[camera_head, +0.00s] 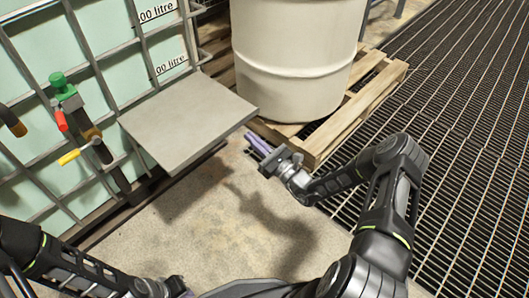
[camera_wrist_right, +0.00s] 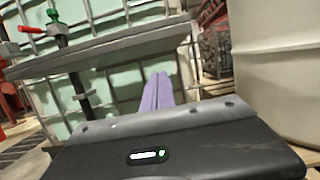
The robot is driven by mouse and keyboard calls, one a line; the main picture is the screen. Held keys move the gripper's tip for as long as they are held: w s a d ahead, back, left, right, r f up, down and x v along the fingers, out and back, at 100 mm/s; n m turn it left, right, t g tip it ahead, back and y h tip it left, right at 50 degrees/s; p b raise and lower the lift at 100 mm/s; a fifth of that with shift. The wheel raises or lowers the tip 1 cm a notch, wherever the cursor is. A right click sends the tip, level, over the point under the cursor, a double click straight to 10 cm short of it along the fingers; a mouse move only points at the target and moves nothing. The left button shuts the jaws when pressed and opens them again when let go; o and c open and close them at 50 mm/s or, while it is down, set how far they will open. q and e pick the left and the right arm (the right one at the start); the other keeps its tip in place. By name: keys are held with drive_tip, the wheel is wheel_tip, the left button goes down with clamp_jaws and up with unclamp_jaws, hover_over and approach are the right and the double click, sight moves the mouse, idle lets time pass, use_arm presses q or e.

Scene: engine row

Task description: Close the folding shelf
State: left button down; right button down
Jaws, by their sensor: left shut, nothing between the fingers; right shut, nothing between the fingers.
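The folding shelf (camera_head: 188,118) is a flat grey plate folded out, roughly level, from the cage of a white tank. Its edge and a sliver of its face show across the right wrist view (camera_wrist_right: 110,47). My right gripper (camera_head: 257,143) is shut and empty, just off the shelf's near right corner. In the right wrist view its purple fingers (camera_wrist_right: 157,92) are together and point toward the cage, with their tips below the shelf edge; I see no clear contact. My left gripper (camera_head: 178,287) is low at the bottom edge, away from the shelf, and partly cut off.
The caged tank (camera_head: 105,25) stands behind the shelf, with a green-capped valve and red and yellow handles (camera_head: 68,95) left of it. A cream drum (camera_head: 295,60) on a wooden pallet (camera_head: 345,125) stands close to the right. Concrete floor (camera_head: 220,225) in front is clear.

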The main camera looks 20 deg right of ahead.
wheel_tip(320, 180, up, 4)
drive_tip(key=shift+w+r, duration=0.1)
idle(0.4)
